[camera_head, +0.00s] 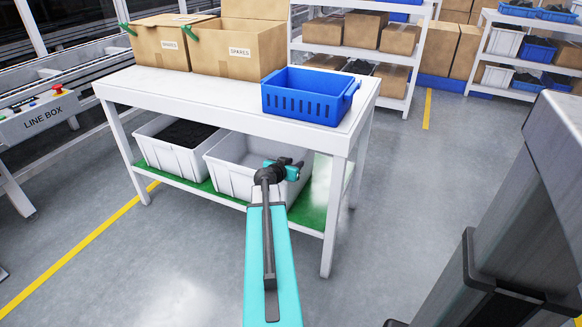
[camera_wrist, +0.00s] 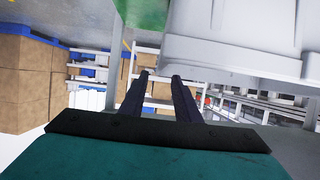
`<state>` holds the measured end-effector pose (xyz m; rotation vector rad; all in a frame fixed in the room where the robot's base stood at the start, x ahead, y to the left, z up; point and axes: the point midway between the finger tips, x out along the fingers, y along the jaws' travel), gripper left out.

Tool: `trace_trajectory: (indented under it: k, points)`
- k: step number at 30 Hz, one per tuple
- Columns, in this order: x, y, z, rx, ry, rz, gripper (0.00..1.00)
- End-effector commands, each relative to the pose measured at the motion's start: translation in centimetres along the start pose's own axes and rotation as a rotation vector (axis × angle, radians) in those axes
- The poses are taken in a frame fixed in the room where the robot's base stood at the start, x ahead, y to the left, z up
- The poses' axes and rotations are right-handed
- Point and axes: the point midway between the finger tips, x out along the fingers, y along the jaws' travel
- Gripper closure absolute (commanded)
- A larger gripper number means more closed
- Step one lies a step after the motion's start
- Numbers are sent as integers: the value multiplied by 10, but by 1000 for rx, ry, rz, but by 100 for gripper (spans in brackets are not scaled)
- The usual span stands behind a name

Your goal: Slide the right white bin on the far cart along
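The right white bin (camera_head: 228,176) sits on the green lower shelf (camera_head: 312,212) of the white cart and looks empty. The left white bin (camera_head: 158,155), with dark contents, stands beside it. My arm reaches to the right bin, and my gripper (camera_head: 290,168) is at that bin's right side, partly hidden by my wrist. In the wrist view my gripper (camera_wrist: 162,76) has two dark fingers with a gap between them and nothing in the gap. A pale bin wall (camera_wrist: 235,50) fills the upper right, close beside the fingers. I cannot tell whether they touch it.
A blue crate (camera_head: 308,100) and open cardboard boxes (camera_head: 240,50) stand on the cart top (camera_head: 180,95). The cart's front right leg (camera_head: 333,215) is close right of my arm. Green shelf to the right of the bin is bare. Shelving (camera_head: 350,55) stands behind.

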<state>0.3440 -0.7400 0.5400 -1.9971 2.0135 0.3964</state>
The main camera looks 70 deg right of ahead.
Motion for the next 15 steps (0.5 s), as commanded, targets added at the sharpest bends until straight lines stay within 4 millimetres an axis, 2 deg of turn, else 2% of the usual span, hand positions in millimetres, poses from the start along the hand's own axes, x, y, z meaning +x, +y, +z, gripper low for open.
trace_trajectory:
  k: [15]
  points:
    - [52,0,1,0,-1,1,70]
